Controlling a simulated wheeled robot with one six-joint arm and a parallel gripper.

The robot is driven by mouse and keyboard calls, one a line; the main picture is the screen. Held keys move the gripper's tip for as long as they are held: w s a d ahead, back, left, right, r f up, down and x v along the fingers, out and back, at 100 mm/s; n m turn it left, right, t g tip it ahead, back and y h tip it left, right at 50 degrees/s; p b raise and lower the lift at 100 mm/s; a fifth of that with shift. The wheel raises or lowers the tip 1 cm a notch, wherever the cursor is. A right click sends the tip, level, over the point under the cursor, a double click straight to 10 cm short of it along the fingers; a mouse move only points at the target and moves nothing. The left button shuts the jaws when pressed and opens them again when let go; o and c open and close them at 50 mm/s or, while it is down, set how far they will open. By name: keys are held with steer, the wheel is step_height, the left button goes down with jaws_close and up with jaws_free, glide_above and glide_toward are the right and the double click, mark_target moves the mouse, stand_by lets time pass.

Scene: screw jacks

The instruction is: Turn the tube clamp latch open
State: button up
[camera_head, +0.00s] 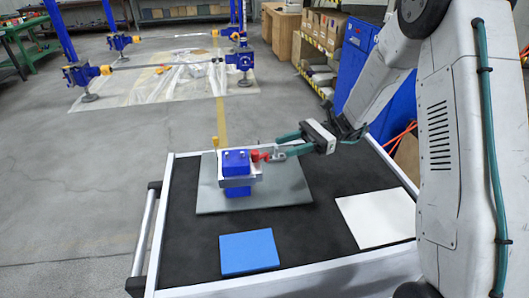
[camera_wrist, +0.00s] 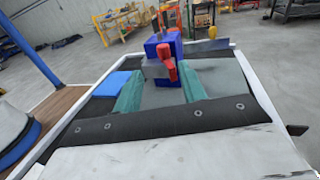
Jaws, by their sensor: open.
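A blue screw jack unit (camera_head: 236,163) with a grey clamp collar stands upright on a grey plate (camera_head: 285,195). A red latch (camera_head: 258,155) sticks out from its right side in the head view. In the wrist view the red latch (camera_wrist: 167,62) stands in front of the blue body (camera_wrist: 176,45), above and between my finger ends. My gripper (camera_head: 281,146) has teal fingers and is open, just right of the latch. In the wrist view my gripper (camera_wrist: 162,84) has a clear gap between its fingers. I cannot tell whether either finger touches the latch.
A blue pad (camera_head: 249,252) and a white pad (camera_head: 376,217) lie on the black-topped cart (camera_head: 195,235), which has a pale rim. Space above the cart's front is free. Larger blue jacks (camera_head: 240,60) stand on the floor behind.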

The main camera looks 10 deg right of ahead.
mark_target(260, 157)
steer(key=shift+w+f, duration=0.15)
steer(key=shift+f, duration=0.1)
steer(key=shift+a, duration=0.4)
steer(key=x, duration=0.7)
steer(key=shift+m+t, duration=0.3)
jaws_close()
